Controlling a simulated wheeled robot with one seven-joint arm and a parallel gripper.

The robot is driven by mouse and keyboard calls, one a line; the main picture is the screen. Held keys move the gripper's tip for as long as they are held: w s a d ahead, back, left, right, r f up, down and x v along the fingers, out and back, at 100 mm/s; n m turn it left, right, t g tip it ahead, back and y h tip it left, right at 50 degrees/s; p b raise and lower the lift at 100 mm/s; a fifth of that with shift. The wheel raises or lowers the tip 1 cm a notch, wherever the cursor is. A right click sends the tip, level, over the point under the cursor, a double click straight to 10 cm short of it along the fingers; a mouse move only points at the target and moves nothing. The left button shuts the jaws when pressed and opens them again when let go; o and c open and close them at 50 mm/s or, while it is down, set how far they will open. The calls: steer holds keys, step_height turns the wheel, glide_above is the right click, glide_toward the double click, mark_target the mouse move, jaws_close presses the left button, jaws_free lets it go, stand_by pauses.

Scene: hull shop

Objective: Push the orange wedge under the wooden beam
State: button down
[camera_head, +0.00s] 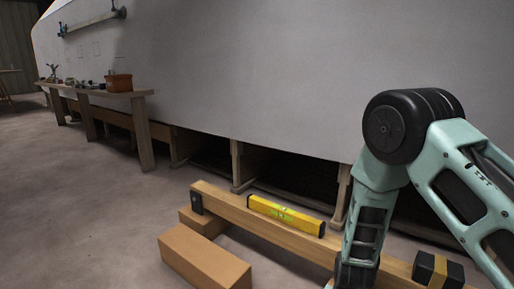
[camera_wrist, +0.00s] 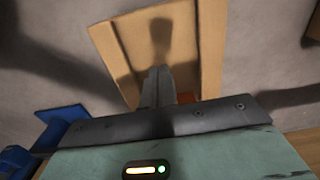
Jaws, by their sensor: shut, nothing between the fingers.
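The wooden beam (camera_head: 270,226) runs slantwise across the lower part of the head view, its left end on a low block. I cannot make out the orange wedge in the head view. In the wrist view a small orange strip (camera_wrist: 287,96) shows just right of my gripper, mostly hidden behind its body; it may be the wedge. My gripper (camera_wrist: 158,74) is shut and empty, with its fingers over a tan block (camera_wrist: 115,42). I cannot tell whether they touch it. In the head view my arm covers part of the beam, and the fingers are not visible.
A yellow spirit level (camera_head: 286,215) and a black-and-yellow block (camera_head: 437,271) sit on the beam. A tan block (camera_head: 205,258) lies before it. A blue object (camera_wrist: 62,115) is left of my gripper. A workbench (camera_head: 110,94) stands along the hull (camera_head: 250,70). Left floor is clear.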

steer(key=shift+w+d+p, duration=0.3)
steer(key=shift+w+d, duration=0.4)
steer(key=shift+w, duration=0.25)
steer(key=shift+w+d+p, duration=0.25)
steer(key=shift+w+d, duration=0.4)
steer(key=shift+w, duration=0.25)
stand_by(2.2)
steer(key=shift+s+a, duration=0.1)
steer(key=shift+s, duration=0.05)
steer(key=shift+s+a+p, duration=0.4)
steer(key=shift+s+a, duration=0.4)
steer(key=shift+s, duration=0.35)
steer(key=shift+r, duration=0.1)
step_height(320, 180, up, 8)
steer(key=p, duration=0.8)
steer(key=shift+a, duration=0.1)
